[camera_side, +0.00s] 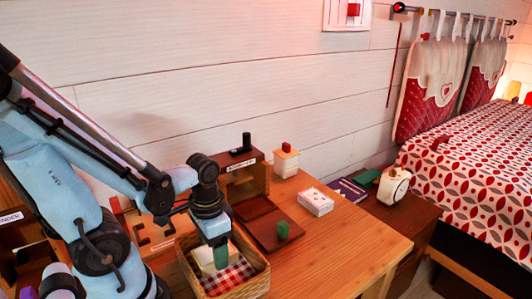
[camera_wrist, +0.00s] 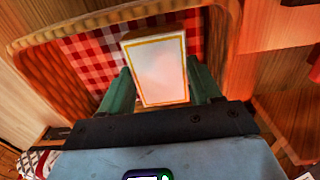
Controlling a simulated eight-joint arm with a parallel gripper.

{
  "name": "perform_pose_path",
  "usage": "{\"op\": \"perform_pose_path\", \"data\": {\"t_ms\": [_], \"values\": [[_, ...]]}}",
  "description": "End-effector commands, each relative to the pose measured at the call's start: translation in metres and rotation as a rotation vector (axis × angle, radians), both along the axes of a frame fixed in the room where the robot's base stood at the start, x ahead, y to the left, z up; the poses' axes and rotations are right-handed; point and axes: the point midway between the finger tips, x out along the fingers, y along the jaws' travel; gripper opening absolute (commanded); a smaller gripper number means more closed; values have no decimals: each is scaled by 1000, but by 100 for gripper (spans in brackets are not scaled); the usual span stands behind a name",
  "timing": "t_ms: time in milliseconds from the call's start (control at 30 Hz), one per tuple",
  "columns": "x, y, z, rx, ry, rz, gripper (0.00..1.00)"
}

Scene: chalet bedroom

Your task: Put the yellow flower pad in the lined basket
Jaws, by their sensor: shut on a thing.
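My gripper (camera_side: 218,252) is at the lined basket, its green fingers shut on a pale block-like pad with a yellow border, which I take as the yellow flower pad (camera_wrist: 158,72). No flower is readable on its face. The pad also shows in the side view (camera_side: 207,262), partly behind the fingers. The lined basket (camera_side: 256,281) is woven, with a red-and-white checked cloth inside; its wall shows in the wrist view (camera_wrist: 42,72). The pad is over or within the basket opening; whether it touches the cloth cannot be told.
Right of the basket, a dark red-brown tray (camera_side: 258,222) holds a green item (camera_side: 283,230). A wooden box (camera_side: 245,180) stands behind. The front right tabletop is clear.

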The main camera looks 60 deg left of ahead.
Motion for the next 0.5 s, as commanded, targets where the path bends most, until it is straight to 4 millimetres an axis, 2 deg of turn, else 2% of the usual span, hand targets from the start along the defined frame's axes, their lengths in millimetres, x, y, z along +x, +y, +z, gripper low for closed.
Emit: {"op": "perform_pose_path", "data": {"t_ms": [200,233,267,500], "values": [[0,0,-3,0,0,0,32],[0,0,-3,0,0,0,68],[0,0,-3,0,0,0,72],[0,0,-3,0,0,0,74]]}}
